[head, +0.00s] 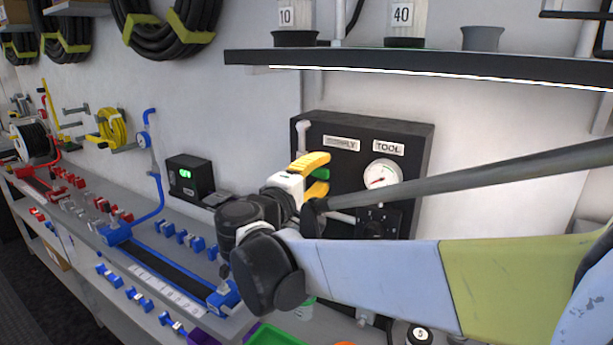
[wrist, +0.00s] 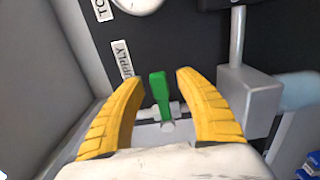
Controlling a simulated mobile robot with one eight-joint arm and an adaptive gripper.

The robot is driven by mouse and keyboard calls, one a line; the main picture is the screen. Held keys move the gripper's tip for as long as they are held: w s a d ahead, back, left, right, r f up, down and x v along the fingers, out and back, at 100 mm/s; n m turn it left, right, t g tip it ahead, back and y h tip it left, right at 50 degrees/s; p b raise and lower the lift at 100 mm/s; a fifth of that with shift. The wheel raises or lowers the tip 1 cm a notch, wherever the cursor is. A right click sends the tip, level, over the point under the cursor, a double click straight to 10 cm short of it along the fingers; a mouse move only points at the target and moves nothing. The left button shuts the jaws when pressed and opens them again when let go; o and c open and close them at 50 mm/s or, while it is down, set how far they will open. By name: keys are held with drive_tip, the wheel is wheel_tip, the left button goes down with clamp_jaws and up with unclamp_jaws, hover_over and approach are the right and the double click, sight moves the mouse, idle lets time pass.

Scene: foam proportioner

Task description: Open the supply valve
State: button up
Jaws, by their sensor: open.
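The supply valve has a green lever handle (wrist: 158,92) on a small grey metal body (wrist: 165,125), below the label SUPPLY (wrist: 122,60) in the wrist view. My gripper (wrist: 158,80) is open, its two yellow fingers on either side of the green handle with visible gaps to both. In the head view my gripper (head: 318,174) is in front of the black panel (head: 410,140), and a bit of the green handle (head: 322,175) shows between the yellow fingers. The rest of the valve is hidden behind my gripper there.
A pressure gauge (head: 382,174) and the TOOL label (head: 389,147) are on the panel's right side. A grey box (wrist: 249,100) stands close beside the right finger in the wrist view. A shelf (head: 420,64) with cups hangs above. Blue clamps and a black box (head: 190,177) are left on the bench.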

drive_tip(key=shift+c, duration=0.5)
clamp_jaws()
drive_tip(key=shift+r, duration=0.1)
